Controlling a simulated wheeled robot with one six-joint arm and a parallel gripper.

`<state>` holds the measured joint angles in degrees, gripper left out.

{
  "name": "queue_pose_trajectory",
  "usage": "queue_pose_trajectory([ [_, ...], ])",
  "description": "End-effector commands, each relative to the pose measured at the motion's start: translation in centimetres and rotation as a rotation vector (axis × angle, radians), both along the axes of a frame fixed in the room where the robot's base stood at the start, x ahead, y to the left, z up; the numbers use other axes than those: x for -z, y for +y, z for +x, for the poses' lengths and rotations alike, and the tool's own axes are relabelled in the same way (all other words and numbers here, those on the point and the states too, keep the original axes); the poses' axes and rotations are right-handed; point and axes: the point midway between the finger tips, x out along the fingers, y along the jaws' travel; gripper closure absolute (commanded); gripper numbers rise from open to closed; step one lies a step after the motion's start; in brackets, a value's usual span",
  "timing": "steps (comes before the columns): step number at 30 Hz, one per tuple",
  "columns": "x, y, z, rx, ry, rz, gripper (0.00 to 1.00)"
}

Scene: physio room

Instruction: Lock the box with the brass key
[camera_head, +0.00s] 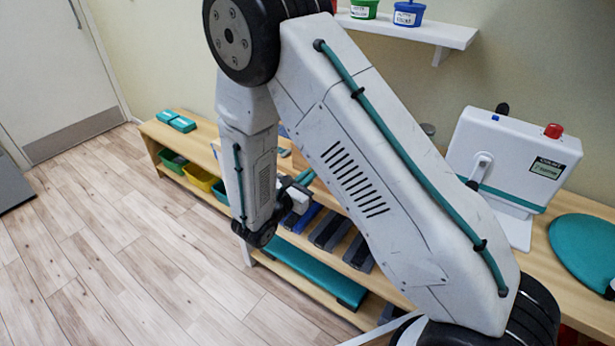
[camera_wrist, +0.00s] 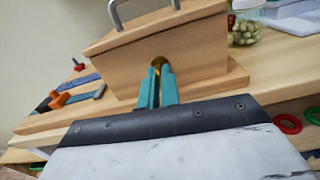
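A wooden box (camera_wrist: 195,50) with a metal handle (camera_wrist: 140,12) on top stands on the bench in the wrist view. My gripper (camera_wrist: 156,80) points at the box's front face. Its two teal fingers are close together, with a small brass-coloured piece, seemingly the brass key (camera_wrist: 157,62), between their tips. The tips are at or very near the front face. Whether the key sits inside a keyhole is hidden by the fingers. In the head view my arm covers most of the box and the gripper.
A jar of green pieces (camera_wrist: 244,32) stands right of the box. Orange-handled tools (camera_wrist: 62,99) lie left of it. Red rings (camera_wrist: 288,124) show lower right. In the head view, a white device (camera_head: 510,160) and teal disc (camera_head: 585,250) occupy the bench's right; a wall shelf (camera_head: 440,33) is above.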

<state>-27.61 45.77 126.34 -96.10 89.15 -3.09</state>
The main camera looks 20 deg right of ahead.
Motion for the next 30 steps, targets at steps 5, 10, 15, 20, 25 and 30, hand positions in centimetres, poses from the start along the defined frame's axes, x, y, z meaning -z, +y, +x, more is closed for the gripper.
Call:
queue_pose_trajectory([
  [5, 0.08, -0.07, -0.08, 0.002, 0.055, -0.035, 1.0],
  [10, 0.08, -0.08, -0.08, 0.002, 0.079, -0.051, 1.0],
  [15, 0.07, -0.09, -0.08, 0.002, 0.085, -0.056, 1.0],
  [20, 0.07, -0.09, -0.09, 0.002, 0.085, -0.055, 1.0],
  [25, 0.06, -0.09, -0.08, 0.002, 0.085, -0.055, 0.76],
  [30, 0.03, 0.0, -0.05, 0.001, 0.082, -0.055, 0.74],
])
